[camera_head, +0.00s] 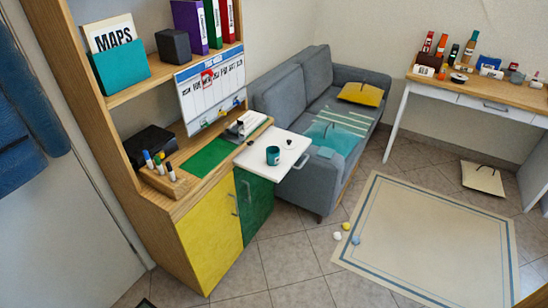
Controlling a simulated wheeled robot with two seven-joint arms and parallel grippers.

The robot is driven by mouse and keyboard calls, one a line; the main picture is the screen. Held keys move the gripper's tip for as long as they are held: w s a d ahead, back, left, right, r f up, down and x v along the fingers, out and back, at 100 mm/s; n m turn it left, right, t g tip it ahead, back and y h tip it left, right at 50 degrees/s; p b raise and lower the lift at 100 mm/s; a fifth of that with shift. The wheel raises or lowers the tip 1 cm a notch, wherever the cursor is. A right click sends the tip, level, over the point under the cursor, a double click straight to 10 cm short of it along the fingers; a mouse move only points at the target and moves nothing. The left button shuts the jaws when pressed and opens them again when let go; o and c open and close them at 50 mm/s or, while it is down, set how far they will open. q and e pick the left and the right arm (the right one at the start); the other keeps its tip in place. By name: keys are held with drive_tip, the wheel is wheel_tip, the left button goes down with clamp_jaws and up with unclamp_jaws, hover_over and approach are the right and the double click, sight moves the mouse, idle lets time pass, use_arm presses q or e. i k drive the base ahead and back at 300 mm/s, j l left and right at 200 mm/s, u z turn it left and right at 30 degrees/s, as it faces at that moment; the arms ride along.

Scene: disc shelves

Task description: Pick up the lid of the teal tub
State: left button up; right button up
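A small teal tub or cup (273,155) with a pale mark on its side stands upright on a white board (288,166) that juts out from the desk unit. Its top looks dark, and I cannot tell whether a lid is on it. Neither of my grippers shows in the head view.
The wooden shelf unit has a yellow door (209,240) and a green door (254,205). A grey sofa (335,185) stands right behind the white board. A side table (480,92) holds several small items. Small balls (337,236) lie by the rug (430,240).

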sight(288, 145)
drive_tip(key=i+l, duration=0.15)
drive_tip(key=i, duration=0.3)
drive_tip(key=i+l, duration=0.1)
drive_tip(key=i, duration=0.4)
drive_tip(key=i+l+u, duration=0.1)
drive_tip(key=i, duration=0.35)
